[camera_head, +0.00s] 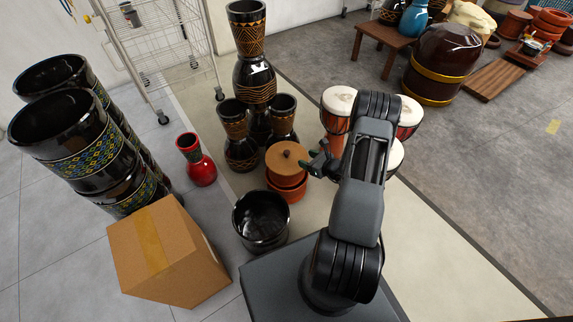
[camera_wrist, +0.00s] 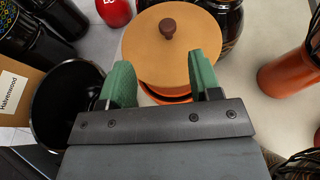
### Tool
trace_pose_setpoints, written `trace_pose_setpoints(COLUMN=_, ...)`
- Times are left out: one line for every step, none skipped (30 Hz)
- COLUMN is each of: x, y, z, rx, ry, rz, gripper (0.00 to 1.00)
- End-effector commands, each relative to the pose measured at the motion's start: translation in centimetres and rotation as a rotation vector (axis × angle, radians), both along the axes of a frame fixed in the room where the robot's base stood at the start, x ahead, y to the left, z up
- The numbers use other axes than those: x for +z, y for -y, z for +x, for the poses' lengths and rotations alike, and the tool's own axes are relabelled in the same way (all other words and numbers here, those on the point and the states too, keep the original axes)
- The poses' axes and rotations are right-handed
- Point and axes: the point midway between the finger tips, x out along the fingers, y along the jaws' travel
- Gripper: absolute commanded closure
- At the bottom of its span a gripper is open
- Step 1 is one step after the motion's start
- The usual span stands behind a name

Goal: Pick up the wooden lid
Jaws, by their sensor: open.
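The wooden lid (camera_head: 287,158) is a round tan disc with a small dark brown knob. It sits on an orange-brown clay pot (camera_head: 287,188) on the floor, left of my arm. In the wrist view the lid (camera_wrist: 150,50) is ahead of the fingers, with its knob (camera_wrist: 168,27) beyond and between the fingertips. My gripper (camera_head: 319,160) is to the right of the lid in the head view. In the wrist view its two green fingers (camera_wrist: 161,75) are apart with nothing between them. The near edge of the lid is partly hidden by the fingers.
A black bowl (camera_head: 261,220) stands left of the pot, beside a cardboard box (camera_head: 167,252). Dark carved vases (camera_head: 240,140) stand close behind the lid. A red vase (camera_head: 197,160) is farther left. Drums (camera_head: 338,108) stand behind my arm. Open floor lies to the right.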

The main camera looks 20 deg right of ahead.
Motion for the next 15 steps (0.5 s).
trace_pose_setpoints(x=-1.2, y=0.2, z=0.1, rx=-0.019, ry=-0.004, rz=0.008, gripper=0.42)
trace_pose_setpoints(x=-1.6, y=0.2, z=0.3, rx=-0.028, ry=-0.006, rz=0.011, gripper=0.42)
trace_pose_setpoints(x=-2.0, y=0.1, z=0.7, rx=-0.035, ry=-0.007, rz=0.013, gripper=0.42)
trace_pose_setpoints(x=-2.3, y=0.0, z=1.2, rx=-0.038, ry=-0.007, rz=0.014, gripper=0.42)
trace_pose_setpoints(x=-2.6, y=-0.2, z=1.6, rx=-0.039, ry=-0.006, rz=0.015, gripper=0.42)
trace_pose_setpoints(x=-2.9, y=-0.5, z=2.2, rx=-0.042, ry=-0.007, rz=0.017, gripper=0.42)
trace_pose_setpoints(x=-3.1, y=-0.7, z=2.7, rx=-0.041, ry=-0.007, rz=0.017, gripper=0.42)
trace_pose_setpoints(x=-3.2, y=-0.8, z=3.2, rx=-0.041, ry=-0.007, rz=0.015, gripper=0.42)
trace_pose_setpoints(x=-3.5, y=-1.1, z=3.9, rx=-0.041, ry=-0.007, rz=0.015, gripper=0.42)
trace_pose_setpoints(x=-3.6, y=-1.3, z=4.3, rx=-0.04, ry=-0.007, rz=0.016, gripper=0.42)
trace_pose_setpoints(x=-3.7, y=-1.5, z=4.7, rx=-0.04, ry=-0.007, rz=0.016, gripper=0.42)
trace_pose_setpoints(x=-3.9, y=-1.7, z=5.2, rx=-0.042, ry=-0.007, rz=0.017, gripper=0.42)
trace_pose_setpoints(x=-4.1, y=-1.8, z=5.6, rx=-0.042, ry=-0.008, rz=0.016, gripper=0.42)
trace_pose_setpoints(x=-4.2, y=-1.9, z=5.9, rx=-0.042, ry=-0.007, rz=0.015, gripper=0.42)
trace_pose_setpoints(x=-4.3, y=-2.0, z=6.2, rx=-0.041, ry=-0.007, rz=0.015, gripper=0.42)
